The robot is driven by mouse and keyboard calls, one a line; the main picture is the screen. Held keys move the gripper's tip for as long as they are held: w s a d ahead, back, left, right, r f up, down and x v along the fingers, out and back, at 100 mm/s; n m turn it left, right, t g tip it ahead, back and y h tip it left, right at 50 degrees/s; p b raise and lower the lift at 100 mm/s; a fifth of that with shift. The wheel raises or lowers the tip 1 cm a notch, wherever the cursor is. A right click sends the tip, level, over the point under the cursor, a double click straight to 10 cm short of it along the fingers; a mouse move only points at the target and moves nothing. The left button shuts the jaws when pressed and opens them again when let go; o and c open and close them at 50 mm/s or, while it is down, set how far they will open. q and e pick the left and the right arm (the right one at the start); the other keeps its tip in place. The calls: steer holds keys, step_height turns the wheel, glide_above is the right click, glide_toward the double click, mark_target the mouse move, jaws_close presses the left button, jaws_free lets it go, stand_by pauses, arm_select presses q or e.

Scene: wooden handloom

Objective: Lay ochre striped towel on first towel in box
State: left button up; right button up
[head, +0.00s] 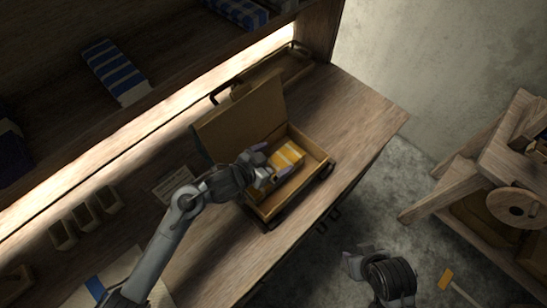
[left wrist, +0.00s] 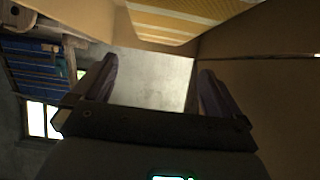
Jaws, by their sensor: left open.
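An ochre towel with pale stripes (head: 287,157) lies inside the open wooden box (head: 303,184) on the bench. It also shows at the top of the left wrist view (left wrist: 195,12). My left gripper (head: 266,163) is at the box, just left of the towel in the head view. I cannot make out a separate first towel in the box. My right gripper (head: 355,262) hangs off the bench over the floor; its finger opening is unclear.
The box's raised lid (head: 238,118) stands behind my left gripper. Blue striped towels (head: 115,72) lie on the shelf above. A small card (head: 173,185) and small wooden bins (head: 85,218) are on the bench. The bench's right end is clear. A wooden stand (head: 490,175) stands at right.

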arm_select(q)
steer(key=p+v, duration=0.2)
steer(key=v, duration=0.8)
steer(key=shift+s+a, duration=0.25)
steer(key=shift+r, duration=0.1)
steer(key=s+a+f+n+g+y, duration=0.2)
steer(key=s+a+f+n+y, duration=0.2)
steer(key=s+a, duration=0.4)
steer(key=s+a+f+n+g+y, duration=0.2)
steer(key=s+a+f+n+y, duration=0.25)
steer(key=s, duration=0.55)
step_height(320, 180, up, 30)
steer(key=s+a+m+p, duration=0.1)
steer(key=a+p, duration=0.1)
steer(key=p, duration=2.8)
steer(key=shift+s+a+r+g, duration=0.2)
steer(key=shift+s+g, duration=0.1)
steer(key=shift+g, duration=0.1)
